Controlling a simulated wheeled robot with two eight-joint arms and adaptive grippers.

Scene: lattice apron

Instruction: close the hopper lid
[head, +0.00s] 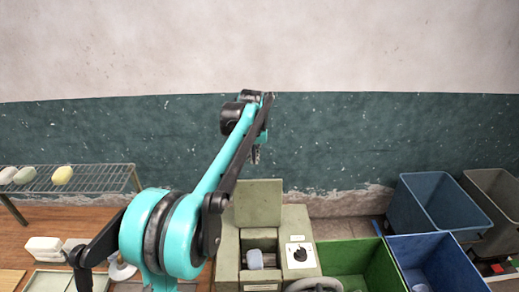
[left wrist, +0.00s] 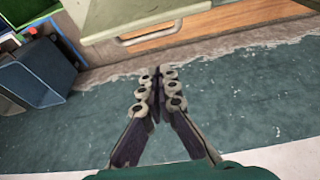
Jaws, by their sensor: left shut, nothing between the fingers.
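The hopper (head: 229,262) is a grey-green box below the middle of the head view. Its lid (head: 258,204) stands open and upright at the back of the opening, where a pale object lies. In the left wrist view a grey-green panel that looks like the lid (left wrist: 115,14) fills the top, with a metal bar handle (left wrist: 148,36). My left gripper (head: 256,154) is shut and empty, above and apparently behind the lid. In the left wrist view its fingertips (left wrist: 158,74) are together, pointing toward the panel, with a gap between. My right gripper is not in view.
Right of the hopper stand a green bin (head: 345,256), a blue bin (head: 436,262) and a grey-blue bin (head: 437,205). A wire rack (head: 100,181) with soap-like pieces is at the left. The wall (head: 350,140) is close behind.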

